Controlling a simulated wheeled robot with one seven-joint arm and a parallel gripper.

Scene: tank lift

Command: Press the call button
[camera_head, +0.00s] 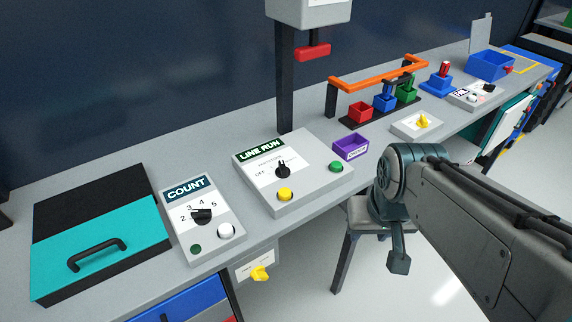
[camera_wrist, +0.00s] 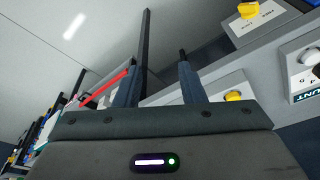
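No button in view is legibly labelled as the call button. The LINE RUN box (camera_head: 300,192) carries a yellow button (camera_head: 285,195), a green button (camera_head: 336,167) and a black dial (camera_head: 282,170). The COUNT box (camera_head: 180,222) carries a white button (camera_head: 225,230), a dark green button (camera_head: 195,249) and a black knob (camera_head: 202,215). My gripper (camera_head: 398,262) hangs in front of the bench edge, right of the LINE RUN box and apart from it. In the wrist view my gripper (camera_wrist: 158,72) has its fingers apart with nothing held. The yellow button (camera_wrist: 233,96) shows right of the fingers.
A purple bin (camera_head: 350,148) and a panel with a yellow knob (camera_head: 415,124) stand on the bench. An orange rail (camera_head: 380,75) spans coloured blocks behind. A teal-lidded case (camera_head: 100,245) lies left. A stool (camera_head: 362,215) is below my arm. A yellow knob (camera_head: 260,273) sits under the bench edge.

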